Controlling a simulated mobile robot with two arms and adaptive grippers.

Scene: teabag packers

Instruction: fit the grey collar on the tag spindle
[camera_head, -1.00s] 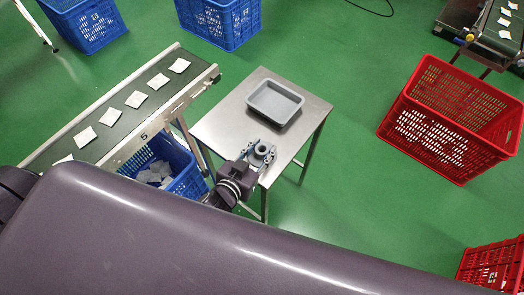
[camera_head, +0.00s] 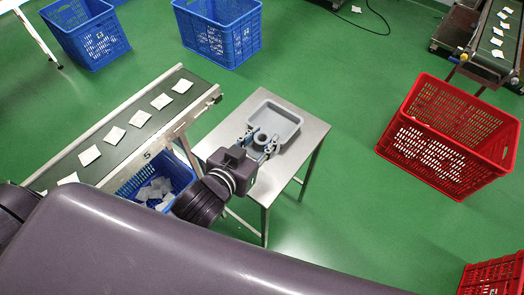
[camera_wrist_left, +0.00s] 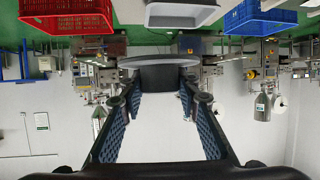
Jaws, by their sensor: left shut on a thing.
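My left gripper (camera_head: 262,145) is shut on the grey collar (camera_head: 260,137). The collar is a short round ring with a dark hole. In the head view it shows in front of the near left part of the grey tray (camera_head: 290,141); its height above the tray is hard to tell. In the left wrist view the collar (camera_wrist_left: 160,74) sits between the ends of the two blue-padded fingers, with a wide flange on top. I cannot make out the tag spindle in either view. My right gripper is not in view.
The tray stands on a small steel table (camera_head: 305,150). A conveyor (camera_head: 120,135) with several white teabags runs left of it, above a blue crate (camera_head: 133,188). A red crate (camera_head: 440,145) stands on the green floor at right. Floor between table and red crate is clear.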

